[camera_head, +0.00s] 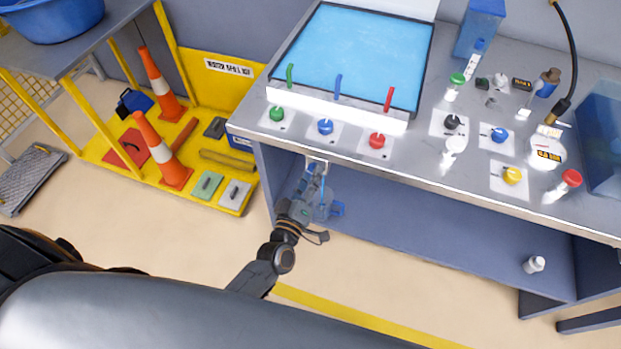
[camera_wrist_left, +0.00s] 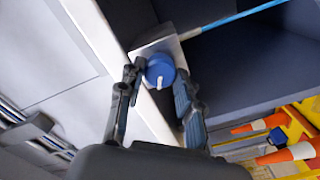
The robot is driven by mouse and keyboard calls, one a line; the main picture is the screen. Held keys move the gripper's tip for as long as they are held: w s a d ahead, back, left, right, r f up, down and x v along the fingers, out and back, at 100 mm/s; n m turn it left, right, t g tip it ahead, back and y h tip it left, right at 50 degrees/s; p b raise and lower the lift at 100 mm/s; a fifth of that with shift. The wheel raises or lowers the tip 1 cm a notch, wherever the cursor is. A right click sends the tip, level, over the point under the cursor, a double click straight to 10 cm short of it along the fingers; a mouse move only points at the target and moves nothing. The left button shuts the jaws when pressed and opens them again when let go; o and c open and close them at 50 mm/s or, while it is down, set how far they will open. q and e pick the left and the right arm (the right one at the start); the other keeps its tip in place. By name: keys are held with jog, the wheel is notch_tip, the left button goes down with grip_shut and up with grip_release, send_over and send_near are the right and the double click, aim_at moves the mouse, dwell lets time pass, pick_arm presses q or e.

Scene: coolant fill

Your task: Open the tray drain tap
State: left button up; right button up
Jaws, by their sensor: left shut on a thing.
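A blue round knob with a white pointer (camera_wrist_left: 160,71) sits on a white plate (camera_wrist_left: 166,46) at the bench front, under the top's edge; I take it for the tray drain tap. My left gripper (camera_wrist_left: 157,78) is shut on this knob, one finger on each side of it. In the head view my left gripper (camera_head: 315,176) reaches up to the bench's front edge, and the arm and fingers hide the knob there. The tray (camera_head: 352,50) with light blue liquid lies on the bench above. My right gripper is not in view.
Green (camera_head: 277,114), blue (camera_head: 326,127) and red (camera_head: 377,140) knobs stand along the bench front. A clear vessel with a blue part (camera_head: 338,208) is close beside my left gripper, below the bench top. Orange cones (camera_head: 161,152) stand on a yellow platform at left.

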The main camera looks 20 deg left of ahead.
pick_arm(q)
jog(key=shift+n+b, duration=0.35)
jog(key=shift+n, duration=0.95)
jog(key=o, duration=1.2)
jog(key=shift+c, duration=0.2)
jog(key=s, duration=1.2)
jog(key=shift+a, duration=0.25)
jog(key=shift+f, duration=0.1)
